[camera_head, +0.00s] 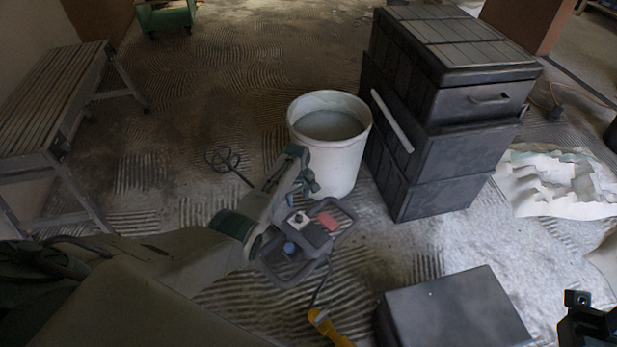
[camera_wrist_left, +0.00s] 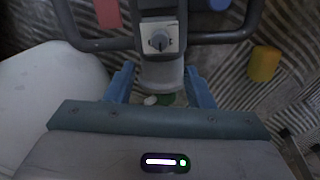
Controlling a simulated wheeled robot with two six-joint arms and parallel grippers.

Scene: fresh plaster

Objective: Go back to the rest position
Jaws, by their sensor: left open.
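My left gripper (camera_head: 306,178) is in the middle of the head view, in front of the white bucket (camera_head: 338,165). In the left wrist view its two blue fingers (camera_wrist_left: 160,82) stand apart, on either side of the grey neck of a mixer (camera_wrist_left: 158,70). I cannot tell whether they touch it. The mixer's dark handle frame, with red and blue parts, shows in the head view (camera_head: 313,236), partly hidden by my left arm. A wire whisk (camera_head: 226,160) sticks out beyond the arm. Only a dark part of my right arm shows at the lower right; its fingers are hidden.
A stack of black toolboxes (camera_head: 440,150) stands right of the bucket. A dark box (camera_head: 455,310) is at the front, next to a yellow-handled tool (camera_head: 328,328). A slatted bench (camera_head: 60,95) stands at the left and crumpled sheeting (camera_head: 555,185) lies at the right.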

